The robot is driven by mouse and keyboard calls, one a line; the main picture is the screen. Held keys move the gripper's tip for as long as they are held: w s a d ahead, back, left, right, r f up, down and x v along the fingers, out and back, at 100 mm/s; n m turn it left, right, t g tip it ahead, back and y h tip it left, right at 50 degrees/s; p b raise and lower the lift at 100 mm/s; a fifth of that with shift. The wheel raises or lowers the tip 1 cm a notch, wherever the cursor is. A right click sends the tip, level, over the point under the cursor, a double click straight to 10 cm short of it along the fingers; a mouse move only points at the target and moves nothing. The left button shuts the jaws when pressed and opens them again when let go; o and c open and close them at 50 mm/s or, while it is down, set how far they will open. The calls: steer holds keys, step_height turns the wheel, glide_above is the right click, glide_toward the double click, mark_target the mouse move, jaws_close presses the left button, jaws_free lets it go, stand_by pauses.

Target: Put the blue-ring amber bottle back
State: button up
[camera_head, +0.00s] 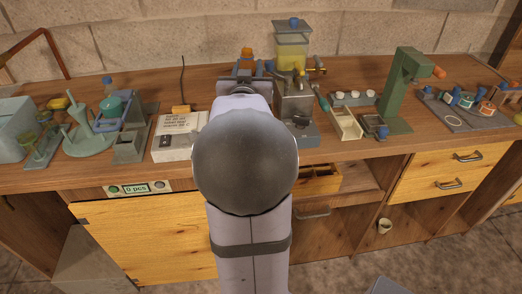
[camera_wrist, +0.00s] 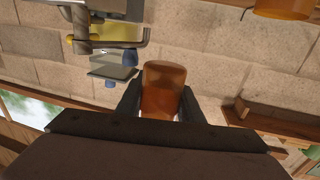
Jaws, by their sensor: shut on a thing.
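An amber bottle (camera_wrist: 163,88) stands between the two dark fingers of my gripper (camera_wrist: 163,105) in the wrist view. The fingers are shut on its sides. No blue ring can be made out on it there. In the head view my gripper (camera_head: 246,78) is at the back of the bench, left of the still, with an amber piece (camera_head: 247,58) showing above it. My own arm hides much of the gripper and the bench below it. A grey tray (camera_head: 455,122) at the right holds small items with teal, orange and blue parts.
The still with its yellow-filled vessel (camera_head: 291,54) stands close to the right of my gripper. A green press (camera_head: 400,85) stands farther right. A white box (camera_head: 178,140) and a teal stand (camera_head: 90,138) are at left. In the wrist view an orange-brown object (camera_wrist: 284,8) is at the top right.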

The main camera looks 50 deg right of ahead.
steer(key=shift+m+g+h, duration=0.4)
steer(key=shift+m+g, duration=0.1)
steer(key=shift+g, duration=0.1)
steer(key=s+r+b, duration=0.2)
steer(key=s, duration=0.1)
steer(key=s+b, duration=0.1)
steer(key=shift+s+d+r, duration=0.15)
steer(key=shift+s+r, duration=0.15)
steer(key=shift+r, duration=0.1)
step_height(320, 180, down, 18)
steer(key=b, duration=0.3)
steer(key=shift+r, duration=0.1)
steer(key=shift+f+b, duration=0.2)
steer(key=shift+b, duration=0.25)
steer(key=o, duration=1.2)
steer(key=shift+r+p, duration=0.1)
steer(key=shift+p, duration=0.2)
